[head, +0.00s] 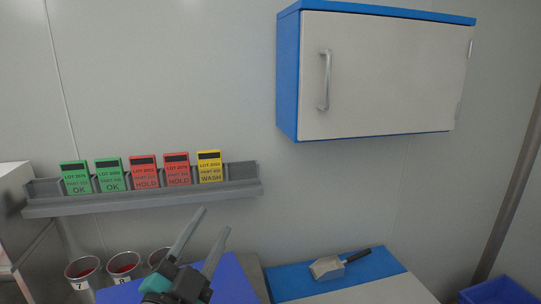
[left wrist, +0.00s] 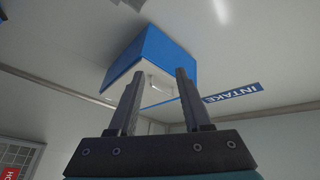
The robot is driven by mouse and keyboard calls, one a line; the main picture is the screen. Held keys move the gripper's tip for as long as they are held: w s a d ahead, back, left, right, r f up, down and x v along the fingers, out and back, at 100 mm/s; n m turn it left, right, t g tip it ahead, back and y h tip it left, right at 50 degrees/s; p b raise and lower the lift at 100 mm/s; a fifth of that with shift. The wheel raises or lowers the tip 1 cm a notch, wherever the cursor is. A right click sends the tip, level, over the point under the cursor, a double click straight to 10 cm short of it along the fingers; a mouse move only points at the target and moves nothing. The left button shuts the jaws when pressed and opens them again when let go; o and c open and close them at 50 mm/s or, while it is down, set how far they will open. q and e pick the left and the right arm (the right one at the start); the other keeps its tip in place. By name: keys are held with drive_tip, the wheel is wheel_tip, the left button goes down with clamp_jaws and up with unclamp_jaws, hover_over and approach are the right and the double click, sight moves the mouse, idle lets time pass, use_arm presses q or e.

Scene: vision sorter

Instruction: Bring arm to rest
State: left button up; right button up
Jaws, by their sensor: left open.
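My left gripper (head: 208,236) is raised at the bottom middle of the head view, in front of the blue work surface (head: 236,283). Its two fingers are apart with nothing between them. In the left wrist view the gripper (left wrist: 157,75) is also open and empty, with its fingers pointing up toward a blue and white cabinet (left wrist: 155,55). My right gripper is not in view.
A grey rack (head: 150,196) holds several green, red and yellow cards. A metal scoop (head: 327,267) lies at right. The wall cabinet (head: 385,75) is shut. A blue bin (head: 497,292) is lower right.

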use_arm(q)
drive_tip(key=s+a+f+n+g+y, duration=0.3)
drive_tip(key=s+f+n+g, duration=0.1)
drive_tip(key=f, duration=0.6)
drive_tip(key=s+a+f+n+g+y, duration=0.25)
drive_tip(key=f+n+g, duration=0.2)
drive_tip(key=f, duration=0.45)
drive_tip(key=s+f+n+g, duration=0.2)
drive_tip(key=s+f+g, duration=0.75)
drive_tip(key=s, duration=0.65)
wheel_tip(320, 180, down, 28)
drive_tip(key=s+b, duration=0.2)
drive_tip(key=b, duration=0.2)
drive_tip(key=s+a+f+g+b, duration=0.1)
drive_tip(key=s+a+f+b, duration=0.2)
drive_tip(key=s+f, duration=1.2)
drive_tip(key=shift+a+f+m, duration=0.25)
drive_tip(key=shift+f+m, duration=0.2)
drive_tip(key=shift+f, duration=0.05)
drive_tip(key=shift+s+h, duration=0.1)
drive_tip(key=shift+h, duration=0.15)
